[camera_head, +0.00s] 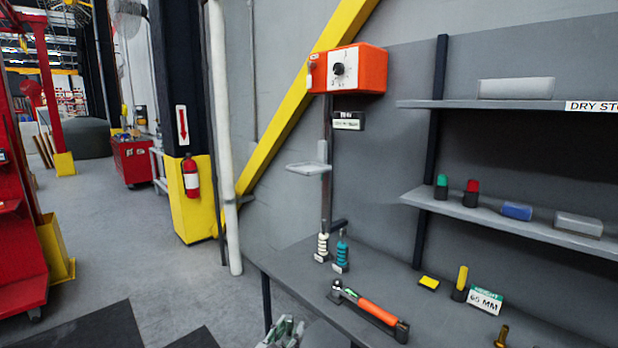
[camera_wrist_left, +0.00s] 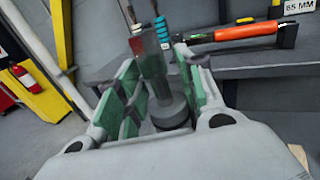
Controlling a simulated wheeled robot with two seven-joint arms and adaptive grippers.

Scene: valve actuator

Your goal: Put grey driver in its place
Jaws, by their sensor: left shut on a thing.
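My left gripper (camera_head: 283,333) is at the bottom edge of the head view, low in front of the workbench's left end. In the left wrist view the left gripper (camera_wrist_left: 142,100) is shut on a dark grey object, which looks like the grey driver (camera_wrist_left: 172,108). It stands between the green finger pads, with its narrower part pointing up and away. In the head view I cannot make out the driver. My right gripper is not in view.
On the grey workbench (camera_head: 285,262) stand a white ribbed tool (camera_head: 322,247) and a teal ribbed tool (camera_head: 342,252). An orange-handled hammer (camera_head: 375,309) lies nearer the front. A yellow-topped piece (camera_head: 460,283) and a "65 MM" sign (camera_head: 485,300) stand right. Shelves hang above.

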